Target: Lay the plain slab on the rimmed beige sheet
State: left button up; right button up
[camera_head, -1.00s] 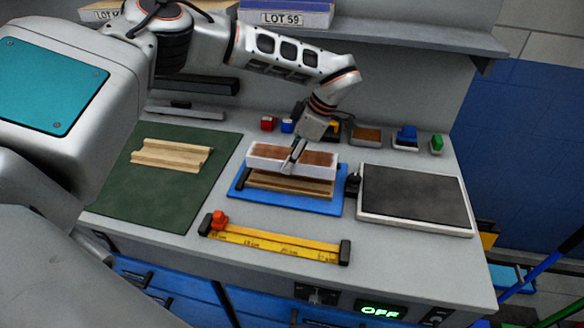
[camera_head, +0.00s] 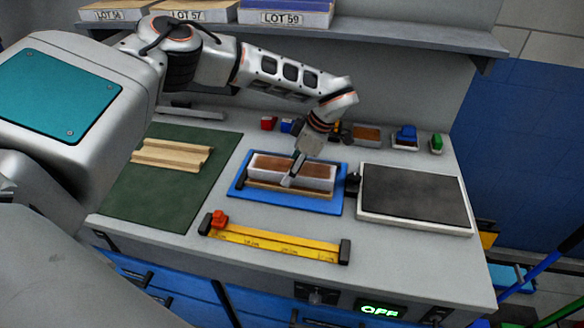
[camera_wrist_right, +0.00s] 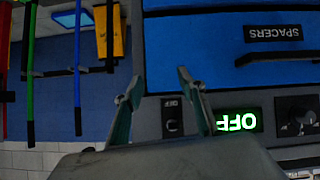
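The plain slab (camera_head: 265,175), white-sided with a brown top, sits low over the rimmed beige sheet (camera_head: 262,188) in the blue fixture (camera_head: 300,204). Only the sheet's front edge shows below the slab; whether the slab touches it all along is hidden. My left gripper (camera_head: 297,172) is at the slab's middle, with one finger down its front face; it looks shut on the slab, the far finger hidden. My right gripper (camera_wrist_right: 162,100) shows only in the right wrist view, open and empty, its fingers apart before the cabinet front.
A beige grooved piece (camera_head: 172,155) lies on the green mat (camera_head: 160,205) at left. A dark-topped plate (camera_head: 415,197) with a white border is to the right. A yellow ruler bar (camera_head: 275,242) lies in front. Small coloured items stand behind the fixture.

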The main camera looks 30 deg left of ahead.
pick_arm(q)
jog(key=shift+r, duration=0.1)
jog(key=v, duration=1.2)
jog(key=shift+b, duration=0.35)
